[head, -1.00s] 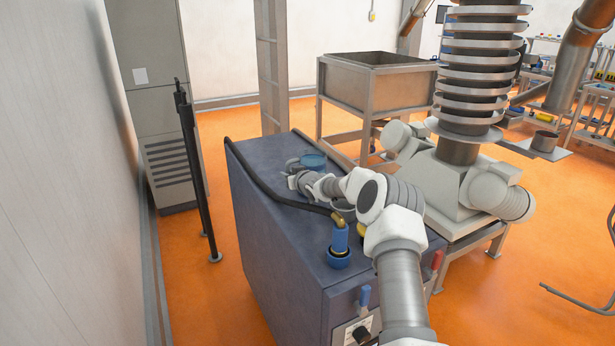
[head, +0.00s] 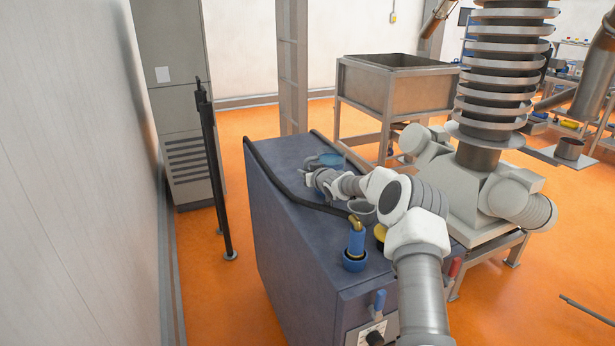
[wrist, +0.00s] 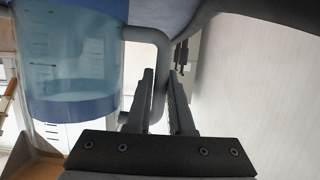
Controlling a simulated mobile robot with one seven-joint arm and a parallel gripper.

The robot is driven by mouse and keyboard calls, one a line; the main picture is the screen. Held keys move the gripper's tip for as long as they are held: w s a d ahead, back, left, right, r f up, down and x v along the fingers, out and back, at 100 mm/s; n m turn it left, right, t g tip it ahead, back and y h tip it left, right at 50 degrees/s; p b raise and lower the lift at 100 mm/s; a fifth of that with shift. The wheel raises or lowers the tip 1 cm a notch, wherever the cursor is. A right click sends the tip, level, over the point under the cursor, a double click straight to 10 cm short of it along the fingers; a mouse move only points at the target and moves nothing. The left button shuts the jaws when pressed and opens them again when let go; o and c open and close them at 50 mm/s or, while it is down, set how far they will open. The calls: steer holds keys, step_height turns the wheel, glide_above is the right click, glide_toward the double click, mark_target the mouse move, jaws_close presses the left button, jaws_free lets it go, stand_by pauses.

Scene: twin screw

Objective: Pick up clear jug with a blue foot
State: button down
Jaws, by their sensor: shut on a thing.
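The clear jug (wrist: 70,60) fills the left of the wrist view, with measuring marks on its wall and blue at both its upper and lower ends in the picture. Its handle (wrist: 155,38) runs between the fingers of my gripper (wrist: 162,85), which is shut on it. In the head view the jug (head: 328,160) shows small and bluish at the far part of the blue-grey cabinet top, partly hidden by my gripper (head: 312,178). I cannot tell whether the jug touches the cabinet top.
The cabinet (head: 290,230) carries a black hose (head: 282,188), a blue fitting (head: 355,245) and a grey round vessel (head: 362,212) beside my arm. A ribbed column machine (head: 490,160) stands to the right. A metal bin (head: 395,90) stands behind.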

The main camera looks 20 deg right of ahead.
mark_target(308, 162)
steer(key=r, duration=0.3)
steer(key=shift+s+d+r, duration=0.15)
steer(key=shift+d+r, duration=0.2)
steer(key=shift+r, duration=0.05)
steer(key=s+d+r+p, duration=0.4)
steer(key=s+d+r, duration=0.2)
steer(key=s+d, duration=0.1)
steer(key=shift+d+r, duration=0.2)
steer(key=shift+d, duration=0.6)
